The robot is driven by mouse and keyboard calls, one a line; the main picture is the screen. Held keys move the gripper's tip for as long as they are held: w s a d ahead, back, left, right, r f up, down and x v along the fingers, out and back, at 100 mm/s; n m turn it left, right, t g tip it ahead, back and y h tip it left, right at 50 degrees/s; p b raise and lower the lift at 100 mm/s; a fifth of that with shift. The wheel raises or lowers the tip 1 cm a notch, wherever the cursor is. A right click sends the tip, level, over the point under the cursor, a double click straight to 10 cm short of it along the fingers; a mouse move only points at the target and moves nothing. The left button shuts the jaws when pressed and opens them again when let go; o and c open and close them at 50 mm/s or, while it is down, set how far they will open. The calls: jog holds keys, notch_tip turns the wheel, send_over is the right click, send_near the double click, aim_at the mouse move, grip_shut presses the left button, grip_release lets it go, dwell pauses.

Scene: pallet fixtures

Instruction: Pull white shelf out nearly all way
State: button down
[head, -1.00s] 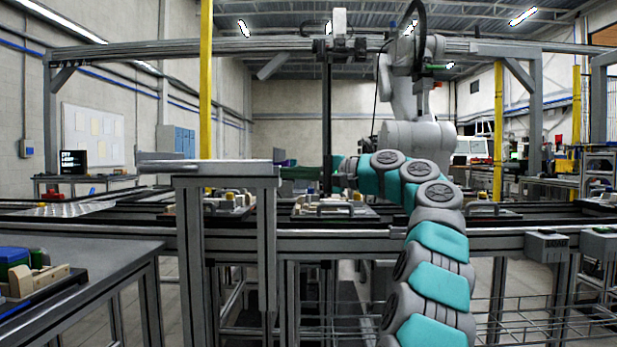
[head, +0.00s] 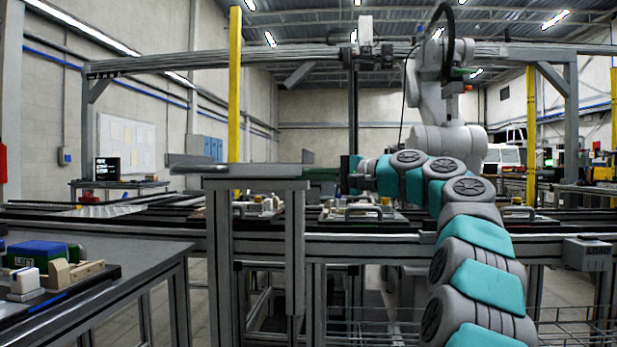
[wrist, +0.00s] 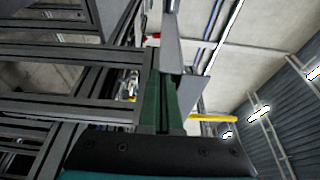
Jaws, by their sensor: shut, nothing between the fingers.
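A flat pale-grey shelf, likely the white shelf (head: 250,169), lies level on top of a grey metal stand (head: 222,240) left of centre in the head view. It appears in the wrist view as a pale panel (wrist: 171,45) beyond the fingertips. My gripper (head: 310,176) points left at the shelf's right end, at about its height. Its dark green fingers (wrist: 160,88) are shut and empty. The tips look very close to the shelf's end; I cannot tell whether they touch it.
A workbench (head: 130,255) at left holds a green-and-blue box marked LEFT (head: 38,255) and wooden blocks (head: 75,272). A conveyor line with fixtures (head: 360,210) runs behind the stand. A yellow post (head: 235,95) rises behind it. Floor shows between the bench and stand.

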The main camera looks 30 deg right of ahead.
dwell(0.3)
jog(key=s+a, duration=0.6)
jog(key=s, duration=0.3)
jog(key=s+a+b, duration=0.1)
jog(key=s+a, duration=0.5)
jog(key=s, duration=0.4)
jog(key=shift+a, duration=0.35)
jog(key=shift+w, duration=0.15)
